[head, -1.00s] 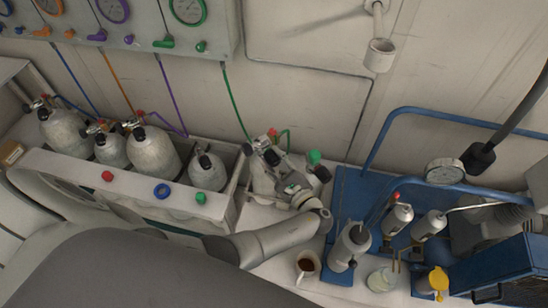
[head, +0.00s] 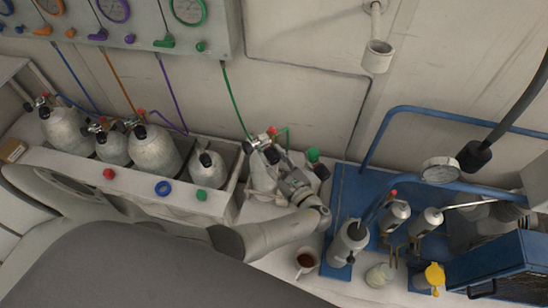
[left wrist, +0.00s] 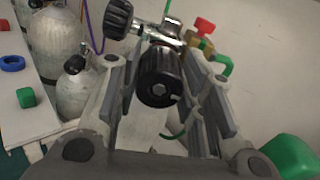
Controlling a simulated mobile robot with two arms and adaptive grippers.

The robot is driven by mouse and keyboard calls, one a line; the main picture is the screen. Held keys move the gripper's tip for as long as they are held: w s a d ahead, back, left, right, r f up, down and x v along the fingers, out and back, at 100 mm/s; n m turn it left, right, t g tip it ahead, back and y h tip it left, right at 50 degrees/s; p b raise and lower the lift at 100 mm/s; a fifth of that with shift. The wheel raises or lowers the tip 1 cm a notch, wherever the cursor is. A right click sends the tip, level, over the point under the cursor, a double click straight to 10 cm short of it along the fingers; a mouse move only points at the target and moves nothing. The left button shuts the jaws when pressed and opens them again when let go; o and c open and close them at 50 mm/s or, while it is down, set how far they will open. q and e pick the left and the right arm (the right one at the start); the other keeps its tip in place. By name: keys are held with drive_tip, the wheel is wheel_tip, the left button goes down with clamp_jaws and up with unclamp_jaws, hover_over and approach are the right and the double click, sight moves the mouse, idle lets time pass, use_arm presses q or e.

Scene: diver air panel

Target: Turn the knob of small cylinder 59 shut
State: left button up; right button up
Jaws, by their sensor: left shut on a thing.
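A pale small cylinder (head: 262,178) stands upright at the right end of the rack in the head view, partly hidden by my left gripper. Its number cannot be read, so I cannot confirm it is 59. A metal valve and a green hose are at its top. In the left wrist view, its ribbed black knob (left wrist: 158,80) faces the camera. My left gripper (left wrist: 158,88) has one finger on each side of this knob and is shut on it. It also shows in the head view (head: 274,158), at the valve. My right gripper is not in view.
Several cylinders stand in the white rack (head: 140,190) to the left. A blue tray (head: 345,190) to the right holds grey cylinders and a gauge (head: 440,170). A mug (head: 306,262) stands near the front. A green object (left wrist: 290,155) is close beside the gripper.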

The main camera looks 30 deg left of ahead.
sight(274, 156)
use_arm(q)
drive_tip(key=o, duration=1)
drive_tip(key=shift+o, duration=0.2)
drive_tip(key=shift+r, duration=5)
